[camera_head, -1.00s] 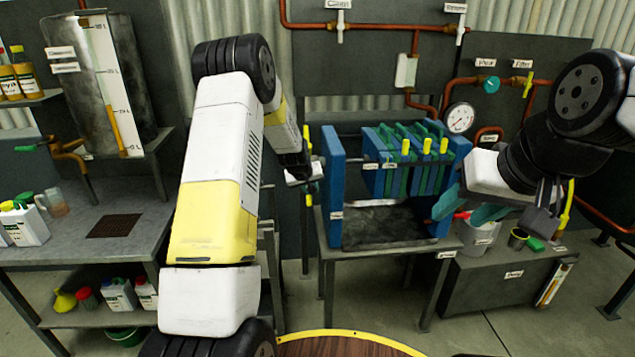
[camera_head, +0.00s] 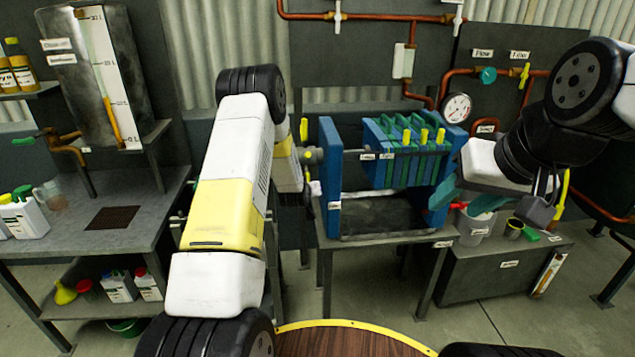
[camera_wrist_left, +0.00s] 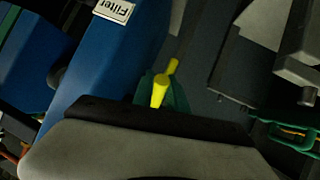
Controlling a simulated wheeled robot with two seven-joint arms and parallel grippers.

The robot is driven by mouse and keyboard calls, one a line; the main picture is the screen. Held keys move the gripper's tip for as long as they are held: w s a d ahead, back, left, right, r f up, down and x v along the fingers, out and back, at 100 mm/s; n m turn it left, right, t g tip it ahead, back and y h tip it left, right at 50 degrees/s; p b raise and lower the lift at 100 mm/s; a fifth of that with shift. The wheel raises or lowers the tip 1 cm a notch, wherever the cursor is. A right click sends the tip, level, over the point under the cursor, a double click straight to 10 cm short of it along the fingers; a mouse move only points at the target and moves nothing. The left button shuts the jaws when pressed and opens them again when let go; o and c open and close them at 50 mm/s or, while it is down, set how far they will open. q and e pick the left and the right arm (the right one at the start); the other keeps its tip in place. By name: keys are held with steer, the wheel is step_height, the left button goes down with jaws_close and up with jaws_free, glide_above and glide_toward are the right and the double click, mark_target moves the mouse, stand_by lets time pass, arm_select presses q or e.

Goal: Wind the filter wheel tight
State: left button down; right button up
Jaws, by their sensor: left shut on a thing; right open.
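The filter press is a blue frame (camera_head: 331,170) with a stack of blue and green plates. The filter wheel (camera_head: 304,131) is at its left end, with yellow handles, mostly hidden behind my left arm. In the left wrist view, a yellow handle (camera_wrist_left: 160,90) stands before a green part, beside the blue end plate labelled "Filter" (camera_wrist_left: 113,10). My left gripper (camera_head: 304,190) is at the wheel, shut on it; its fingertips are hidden. My right gripper (camera_head: 539,207) is open and empty, right of the press.
A pressure gauge (camera_head: 456,107) and copper pipes stand behind the press. A bucket (camera_head: 474,227) and small items sit on the low cabinet at right. A bench (camera_head: 150,215) with bottles and a tank is at left. A round wooden top (camera_head: 345,341) is in front.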

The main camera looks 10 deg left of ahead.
arm_select(q)
steer(key=shift+s+f, duration=0.1)
steer(key=shift+f, duration=0.05)
steer(key=c, duration=1.4)
jaws_free()
steer(key=shift+o, duration=0.4)
steer(key=v, duration=0.7)
steer(key=shift+s+r, duration=0.2)
steer(key=shift+r, duration=0.05)
